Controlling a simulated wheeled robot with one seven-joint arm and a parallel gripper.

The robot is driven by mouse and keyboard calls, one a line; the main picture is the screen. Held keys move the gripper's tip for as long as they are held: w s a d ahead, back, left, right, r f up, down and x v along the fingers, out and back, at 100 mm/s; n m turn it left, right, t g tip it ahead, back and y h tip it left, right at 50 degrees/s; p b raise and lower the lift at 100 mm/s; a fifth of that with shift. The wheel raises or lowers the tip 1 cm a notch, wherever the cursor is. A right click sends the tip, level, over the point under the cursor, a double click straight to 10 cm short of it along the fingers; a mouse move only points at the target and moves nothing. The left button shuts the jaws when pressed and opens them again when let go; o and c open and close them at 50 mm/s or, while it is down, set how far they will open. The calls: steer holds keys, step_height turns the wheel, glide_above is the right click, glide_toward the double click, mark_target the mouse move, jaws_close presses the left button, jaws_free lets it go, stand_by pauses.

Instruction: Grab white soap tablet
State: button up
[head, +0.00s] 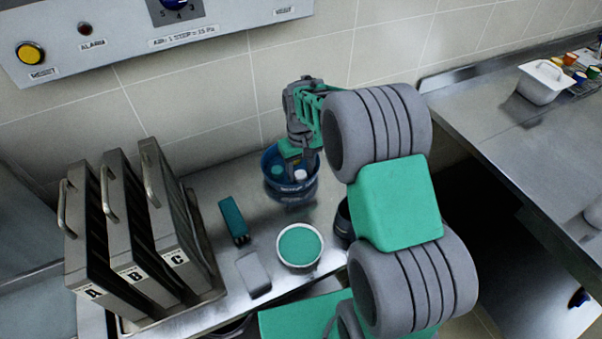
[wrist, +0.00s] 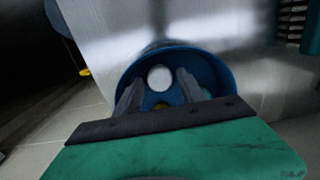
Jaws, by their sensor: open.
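The white soap tablet (head: 300,175) lies inside the blue tub (head: 291,191) on the steel counter. In the wrist view the tablet (wrist: 160,77) shows as a pale round shape inside the tub (wrist: 222,68). My gripper (head: 297,163) points down into the tub's mouth from above. In the wrist view its two fingers (wrist: 159,88) are apart, and the tablet appears between and just beyond their tips. I cannot tell how far the tips are from the tablet. A teal tablet lies left of the white one, and a yellow one shows low between the fingers.
A round container with a green top (head: 300,246) stands nearer on the counter. Upright panels marked A, B and C (head: 125,235) stand at the left. The tiled wall is close behind the tub.

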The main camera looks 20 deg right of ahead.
steer(key=shift+f, duration=0.4)
jaws_close()
steer(key=shift+r, duration=0.15)
